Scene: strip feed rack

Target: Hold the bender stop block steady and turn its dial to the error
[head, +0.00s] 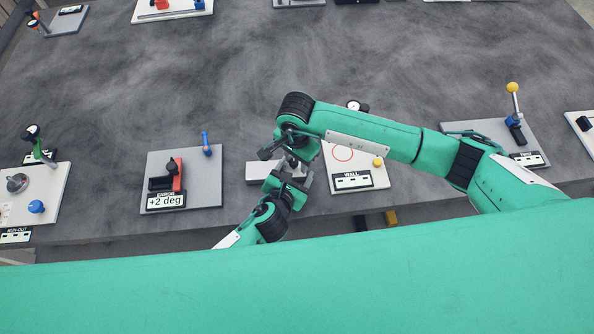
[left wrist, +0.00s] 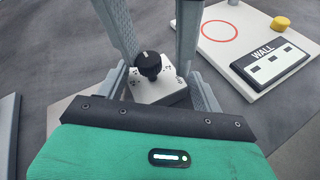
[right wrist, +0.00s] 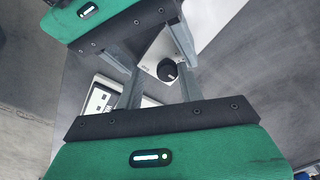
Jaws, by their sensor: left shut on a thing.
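The bender stop block is a pale block (left wrist: 160,92) with a black round dial (left wrist: 148,64) on top and small marks around it. In the head view the block (head: 258,172) is partly hidden by my grippers. My left gripper (head: 288,180) is shut on the block from the near side. My right gripper (head: 287,154) is over the block from the far side; its fingers are apart, with the dial (right wrist: 167,70) showing between them in the right wrist view. Contact with the dial cannot be told. The error card (head: 165,199) reads "+2 deg" on a grey plate left of the block.
A white WALL board (head: 352,180) with a red circle and yellow knob stands just right of the block. The error plate carries a red and black device (head: 166,176) and a blue peg (head: 206,143). A RUN-OUT board (head: 50,190) is far left. The table behind is mostly clear.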

